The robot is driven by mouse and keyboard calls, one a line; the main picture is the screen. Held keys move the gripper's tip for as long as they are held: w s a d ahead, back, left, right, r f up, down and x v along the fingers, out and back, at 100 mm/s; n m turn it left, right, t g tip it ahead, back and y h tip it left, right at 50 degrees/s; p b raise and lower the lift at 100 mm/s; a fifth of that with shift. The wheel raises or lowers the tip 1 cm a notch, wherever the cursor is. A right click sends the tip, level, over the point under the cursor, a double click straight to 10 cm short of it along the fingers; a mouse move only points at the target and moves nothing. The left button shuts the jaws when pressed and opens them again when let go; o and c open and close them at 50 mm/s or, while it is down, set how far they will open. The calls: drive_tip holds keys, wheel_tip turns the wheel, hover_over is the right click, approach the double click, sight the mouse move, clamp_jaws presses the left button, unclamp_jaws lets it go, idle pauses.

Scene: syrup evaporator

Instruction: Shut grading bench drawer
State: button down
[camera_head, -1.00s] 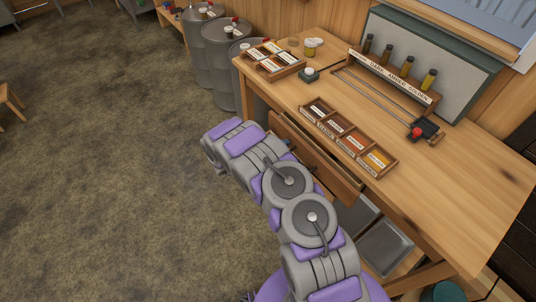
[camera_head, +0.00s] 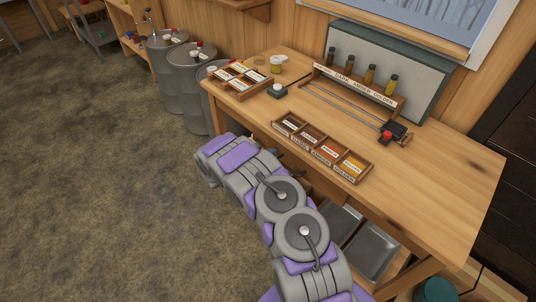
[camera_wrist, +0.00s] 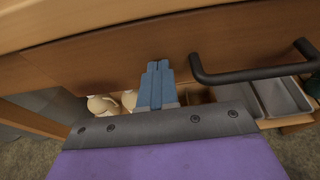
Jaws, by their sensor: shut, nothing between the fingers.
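The grading bench (camera_head: 440,170) is a wooden table at the right in the head view. Its drawer front (camera_wrist: 110,75) fills the upper part of the wrist view, just under the tabletop edge (camera_wrist: 100,25). A black bar handle (camera_wrist: 250,75) is on it, to the right of my fingers. My gripper (camera_wrist: 157,66) is shut and empty, its blue fingertips against or very near the drawer front, left of the handle. In the head view my arm hides most of the drawer, and no drawer box shows sticking out. I cannot tell whether a small gap remains.
On the bench stand a labelled four-part tray (camera_head: 322,146), another sample tray (camera_head: 237,80), a bottle rack (camera_head: 360,88) and a red-knobbed tool (camera_head: 390,134). Metal pans (camera_head: 372,250) sit below. Grey drums (camera_head: 185,85) stand at the left end. Floor at left is clear.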

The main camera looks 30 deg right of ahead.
drive_tip(key=shift+w+d+r, duration=0.1)
drive_tip(key=shift+r, duration=0.15)
drive_tip(key=f+p+v, duration=0.1)
drive_tip(key=p+v, duration=0.2)
drive_tip(key=v, duration=1)
drive_tip(key=shift+a+f, duration=0.25)
drive_tip(key=shift+a, duration=0.25)
drive_tip(key=shift+d, duration=0.1)
